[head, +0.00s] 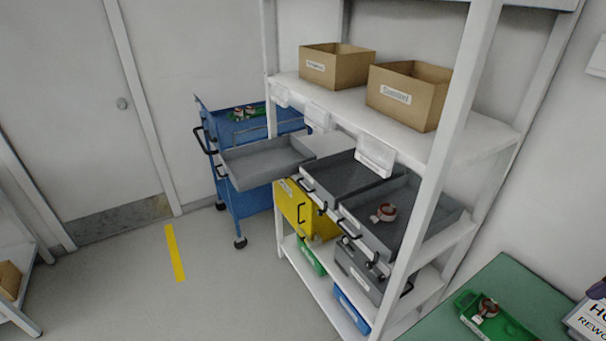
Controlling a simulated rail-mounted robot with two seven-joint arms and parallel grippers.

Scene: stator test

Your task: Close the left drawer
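The left drawer (262,160) is a grey, open-topped drawer that sticks out to the left past the front of the white shelf rack. A reddish-white ring-shaped part (386,212) lies in the right drawer.
A blue cart (245,200) stands behind the left drawer. A yellow bin (290,205) sits below it. Cardboard boxes (335,68) stand on the upper shelf. A green table (510,275) with a green tray is at lower right. The floor in front is clear.

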